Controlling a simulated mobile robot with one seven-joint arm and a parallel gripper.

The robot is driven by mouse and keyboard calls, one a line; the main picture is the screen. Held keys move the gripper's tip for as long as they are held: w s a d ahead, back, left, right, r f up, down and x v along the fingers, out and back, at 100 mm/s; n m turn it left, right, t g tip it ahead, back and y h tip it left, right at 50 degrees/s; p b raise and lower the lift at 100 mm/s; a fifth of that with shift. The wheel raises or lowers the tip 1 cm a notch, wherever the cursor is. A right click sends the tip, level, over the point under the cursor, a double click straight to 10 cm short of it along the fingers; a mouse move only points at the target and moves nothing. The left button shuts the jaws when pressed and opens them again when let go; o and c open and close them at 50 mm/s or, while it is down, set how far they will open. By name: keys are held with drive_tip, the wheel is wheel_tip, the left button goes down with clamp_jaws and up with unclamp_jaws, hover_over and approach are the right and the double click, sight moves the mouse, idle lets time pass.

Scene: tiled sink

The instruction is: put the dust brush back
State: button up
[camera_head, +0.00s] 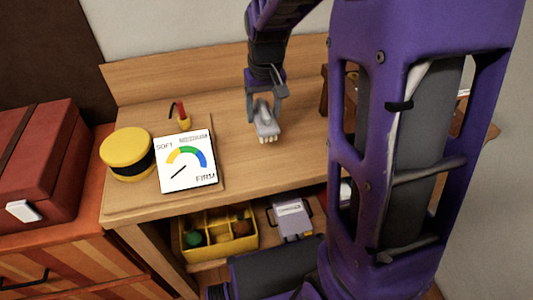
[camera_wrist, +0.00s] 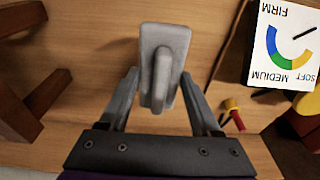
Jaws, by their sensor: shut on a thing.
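The dust brush (camera_head: 266,125) is a grey block with a raised grip on its back and pale bristles along its lower edge. It is at the middle of the wooden bench, and I cannot tell if it touches the top. My gripper (camera_head: 264,103) is shut on it from above. In the wrist view, the brush (camera_wrist: 173,38) extends away from my gripper (camera_wrist: 159,86), with the two fingers on either side of its raised grip. The inner contact faces are partly hidden.
A dial board (camera_head: 187,178), a yellow round tin (camera_head: 127,154) and a red-and-yellow tool (camera_head: 183,117) stand left. A wooden stand (camera_wrist: 22,75) is right of the brush in the head view. Below are a yellow divided tray (camera_head: 219,250) and a grey box-like item (camera_head: 292,218).

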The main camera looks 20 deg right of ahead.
sight(267, 110)
drive_tip(key=shift+w+d+r+b, duration=0.35)
drive_tip(key=shift+r+b, duration=0.2)
drive_tip(key=shift+b, duration=0.2)
wheel_tip(267, 110, down, 9)
drive_tip(key=shift+f+b, duration=0.1)
drive_tip(key=shift+b, duration=0.85)
drive_tip(key=shift+f, duration=0.1)
drive_tip(key=o, duration=1.2)
drive_tip(key=r, duration=0.4)
drive_tip(key=s+r+p, duration=0.1)
drive_tip(key=r, duration=0.3)
drive_tip(key=s+r+p, duration=0.1)
drive_tip(key=r, duration=0.3)
